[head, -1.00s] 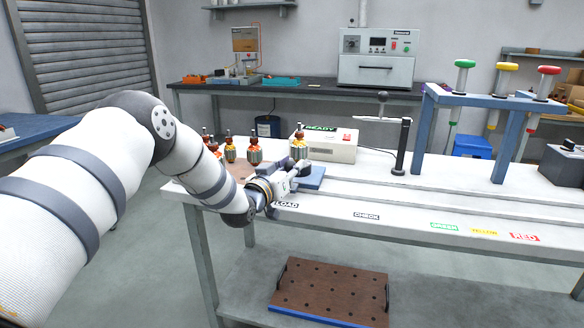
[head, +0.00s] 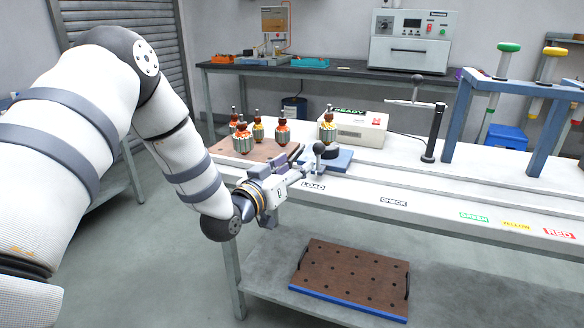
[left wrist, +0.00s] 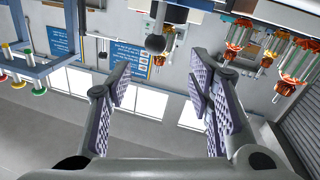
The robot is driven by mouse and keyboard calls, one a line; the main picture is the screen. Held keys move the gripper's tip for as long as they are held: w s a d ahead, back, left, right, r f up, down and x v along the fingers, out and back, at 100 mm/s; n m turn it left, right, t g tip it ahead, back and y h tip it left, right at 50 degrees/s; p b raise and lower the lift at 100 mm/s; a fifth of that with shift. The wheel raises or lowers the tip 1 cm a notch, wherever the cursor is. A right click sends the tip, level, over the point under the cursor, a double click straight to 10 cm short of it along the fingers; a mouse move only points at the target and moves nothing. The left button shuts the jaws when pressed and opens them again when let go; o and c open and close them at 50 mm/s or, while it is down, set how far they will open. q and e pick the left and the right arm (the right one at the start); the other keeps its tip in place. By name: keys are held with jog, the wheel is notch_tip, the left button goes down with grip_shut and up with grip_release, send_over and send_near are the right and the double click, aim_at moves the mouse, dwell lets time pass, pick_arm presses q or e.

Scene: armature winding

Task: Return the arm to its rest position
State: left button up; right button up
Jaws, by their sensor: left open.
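My left arm comes in from the left in the head view, bent at the elbow. Its gripper (head: 297,174) is open and empty, low at the front edge of the white bench, left of the LOAD label. In the left wrist view the two padded fingers (left wrist: 163,95) stand wide apart with nothing between them. A dark ball knob (head: 319,147) shows just beyond the fingertips; it also appears in the left wrist view (left wrist: 155,43). One copper-wound armature (head: 327,128) stands upright behind the blue load base (head: 340,163). My right gripper is not in view.
Several armatures (head: 282,132) stand on a brown board (head: 262,153) at the bench's left end. A READY box (head: 362,128), a black post (head: 435,135) and a blue rack (head: 465,112) stand farther right. A perforated brown tray (head: 350,280) lies on the lower shelf.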

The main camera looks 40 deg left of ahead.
pick_arm(q)
jog(key=shift+s, duration=0.3)
jog(key=s+d+f+m+g+h+p, duration=0.1)
jog(key=s+d+f+g, duration=0.45)
jog(key=s+f, duration=0.55)
jog(key=s+d+f+m+g+h+p, duration=0.1)
jog(key=s+d+f+g, duration=0.45)
jog(key=s+f, duration=0.5)
jog(key=s+d+f+g, duration=0.1)
jog(key=s+g, duration=0.2)
jog(key=s, duration=0.6)
jog(key=s+d+f+g+p, duration=0.1)
jog(key=s+d+f+g, duration=0.1)
jog(key=s, duration=0.7)
jog(key=s+d+f+g, duration=0.2)
jog(key=s+g, duration=0.2)
jog(key=s, duration=0.5)
jog(key=shift+s+f+m+g, duration=0.15)
jog(key=shift+s+m+g, duration=0.15)
jog(key=shift+s+m, duration=0.1)
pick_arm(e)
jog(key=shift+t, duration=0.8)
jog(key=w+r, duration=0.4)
